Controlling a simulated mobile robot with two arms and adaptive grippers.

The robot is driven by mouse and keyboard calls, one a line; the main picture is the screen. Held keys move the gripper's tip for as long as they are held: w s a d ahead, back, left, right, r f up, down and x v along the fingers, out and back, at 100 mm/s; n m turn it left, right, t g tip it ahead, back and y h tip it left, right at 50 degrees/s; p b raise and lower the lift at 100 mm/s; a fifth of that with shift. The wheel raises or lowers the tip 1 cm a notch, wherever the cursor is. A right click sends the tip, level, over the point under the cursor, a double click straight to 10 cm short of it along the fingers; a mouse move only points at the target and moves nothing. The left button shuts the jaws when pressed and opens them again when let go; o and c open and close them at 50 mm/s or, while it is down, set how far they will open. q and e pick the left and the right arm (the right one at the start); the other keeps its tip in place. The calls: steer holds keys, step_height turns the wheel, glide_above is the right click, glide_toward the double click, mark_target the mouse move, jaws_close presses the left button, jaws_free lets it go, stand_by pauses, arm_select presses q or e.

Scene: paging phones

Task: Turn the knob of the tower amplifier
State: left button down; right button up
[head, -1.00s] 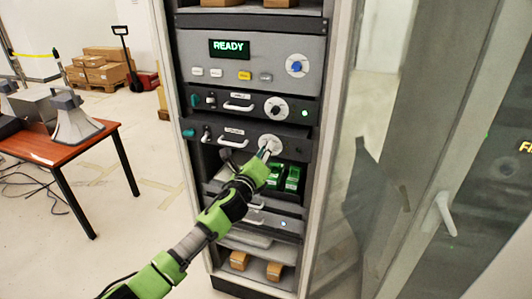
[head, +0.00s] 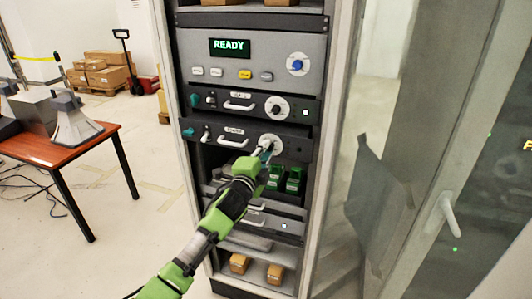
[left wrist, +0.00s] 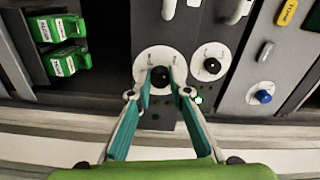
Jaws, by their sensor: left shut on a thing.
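The lower amplifier (head: 210,132) is a dark rack unit with a label too small to read surely. Its black knob (left wrist: 160,77) sits on a white round dial, which also shows in the head view (head: 271,142). My left gripper (left wrist: 160,73) has its two fingers on either side of this knob and is shut on it. In the head view the left gripper (head: 264,151) reaches up to the dial from below and partly covers it. The upper amplifier (head: 292,107) has a similar free knob (head: 277,108). My right gripper is not in view.
Above is a grey panel (head: 275,48) reading READY, with several buttons and a blue knob (head: 296,64). Green blocks (head: 293,180) sit in the bay below the dial. A glass door (head: 375,150) stands open at right. A table with a megaphone (head: 75,122) is at left.

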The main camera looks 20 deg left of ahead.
arm_select(q)
steer(key=n, duration=0.8)
steer(key=shift+f+b, duration=0.2)
steer(key=shift+b, duration=0.2)
steer(key=n, duration=0.3)
steer(key=shift+d+n, duration=0.1)
steer(key=shift+n, duration=2.3)
steer(key=c, duration=1.9)
jaws_free()
